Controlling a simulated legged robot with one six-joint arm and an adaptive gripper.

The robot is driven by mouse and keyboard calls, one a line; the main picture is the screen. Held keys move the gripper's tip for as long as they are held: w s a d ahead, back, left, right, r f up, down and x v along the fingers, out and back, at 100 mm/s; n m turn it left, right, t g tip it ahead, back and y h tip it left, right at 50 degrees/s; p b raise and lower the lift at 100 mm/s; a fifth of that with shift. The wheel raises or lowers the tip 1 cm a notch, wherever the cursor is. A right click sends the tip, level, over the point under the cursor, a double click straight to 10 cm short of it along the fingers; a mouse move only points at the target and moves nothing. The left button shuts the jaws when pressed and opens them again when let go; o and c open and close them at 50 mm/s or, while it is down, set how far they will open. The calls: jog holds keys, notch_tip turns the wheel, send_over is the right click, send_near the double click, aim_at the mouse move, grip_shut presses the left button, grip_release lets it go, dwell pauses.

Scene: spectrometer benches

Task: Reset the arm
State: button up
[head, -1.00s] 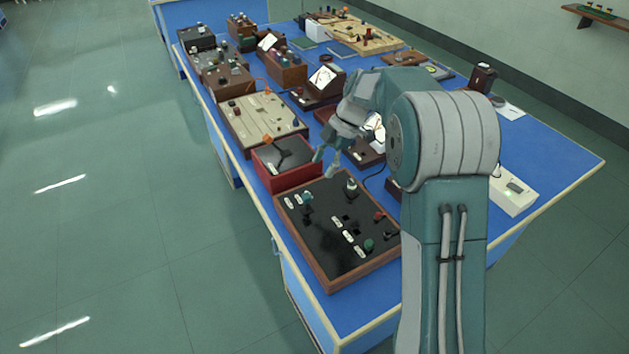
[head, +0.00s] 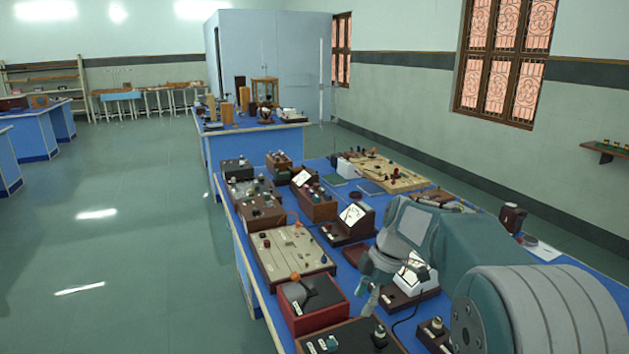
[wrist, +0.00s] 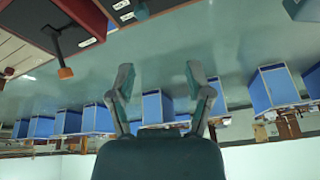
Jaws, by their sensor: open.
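My gripper (head: 367,285) is open and empty, hanging at the end of my bent arm over the blue bench. It is just right of a red box (head: 302,322) with a black top and a dark lever with an orange knob (head: 295,276). In the wrist view my gripper (wrist: 160,70) shows two separate fingers with nothing between them. The orange knob (wrist: 65,72) is at upper left there, apart from the fingers.
A black panel in a wooden frame (head: 345,340) lies in front, cut off below. A beige board (head: 290,250), several meters and boxes crowd the bench. A white-faced meter (head: 415,275) is close behind my gripper. Open floor (head: 130,240) lies to the left.

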jog(key=s+d+r+m+t+h, duration=0.1)
jog(key=s+r+m+t, duration=0.15)
jog(key=s+m, duration=0.35)
jog(key=s+d+r+m+t+h, duration=0.1)
jog(key=s+r+m, duration=0.25)
jog(key=s, duration=0.45)
jog(key=s+d+f+m+t+h, duration=0.1)
jog(key=s+d+m+t+h, duration=0.1)
jog(key=s+m, duration=0.7)
jog(key=s+t, duration=0.1)
jog(key=s, duration=0.2)
jog(key=shift+s+d+f, duration=0.15)
jog(key=shift+s+f, duration=0.05)
jog(key=shift+f, duration=0.05)
jog(key=shift+c, duration=0.6)
